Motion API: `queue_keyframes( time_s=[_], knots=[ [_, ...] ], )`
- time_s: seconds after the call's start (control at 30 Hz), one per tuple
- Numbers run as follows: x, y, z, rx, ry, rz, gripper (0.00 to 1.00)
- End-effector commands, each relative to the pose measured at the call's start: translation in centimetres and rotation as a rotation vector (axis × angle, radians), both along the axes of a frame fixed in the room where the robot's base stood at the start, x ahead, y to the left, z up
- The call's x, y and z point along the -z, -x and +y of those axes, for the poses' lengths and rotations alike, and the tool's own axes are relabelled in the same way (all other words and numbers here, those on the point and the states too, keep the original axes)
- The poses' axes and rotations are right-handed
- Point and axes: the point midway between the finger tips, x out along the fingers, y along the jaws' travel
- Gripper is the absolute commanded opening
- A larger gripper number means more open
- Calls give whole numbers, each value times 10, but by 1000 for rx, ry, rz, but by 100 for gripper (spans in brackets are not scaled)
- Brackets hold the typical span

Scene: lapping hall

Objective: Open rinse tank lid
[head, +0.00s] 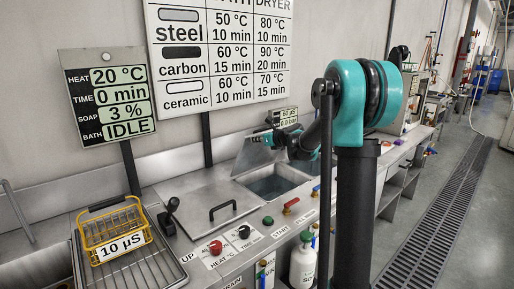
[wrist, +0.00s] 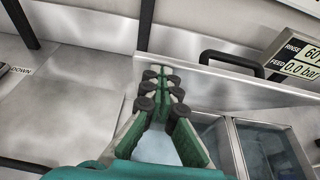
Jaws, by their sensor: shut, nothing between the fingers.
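The rinse tank lid (head: 254,155) stands raised and tilted back behind the open rinse tank (head: 272,186), where water shows. In the wrist view the lid (wrist: 215,85) crosses the middle, with its black handle (wrist: 232,62) beyond its upper edge. The open tank (wrist: 268,148) lies at the lower right. My gripper (head: 268,141) is at the raised lid, on the tank side. In the wrist view my gripper (wrist: 165,76) is shut and empty, its fingertips close to the lid's upper edge. I cannot tell whether they touch it.
Left of the tank is a closed bath lid (head: 205,204) with a black handle. A yellow basket (head: 114,232) sits on a draining rack. Knobs and buttons line the front edge. A small rinse display (wrist: 303,62) stands behind on the right. The aisle floor (head: 480,235) is clear.

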Motion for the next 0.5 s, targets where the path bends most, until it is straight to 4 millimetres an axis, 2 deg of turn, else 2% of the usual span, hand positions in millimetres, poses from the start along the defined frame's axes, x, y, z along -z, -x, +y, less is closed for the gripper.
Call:
queue_keyframes(
  time_s=[0.5],
  knots=[
    [-40, -68, 49, 1, 139, 185, 0]
  ],
)
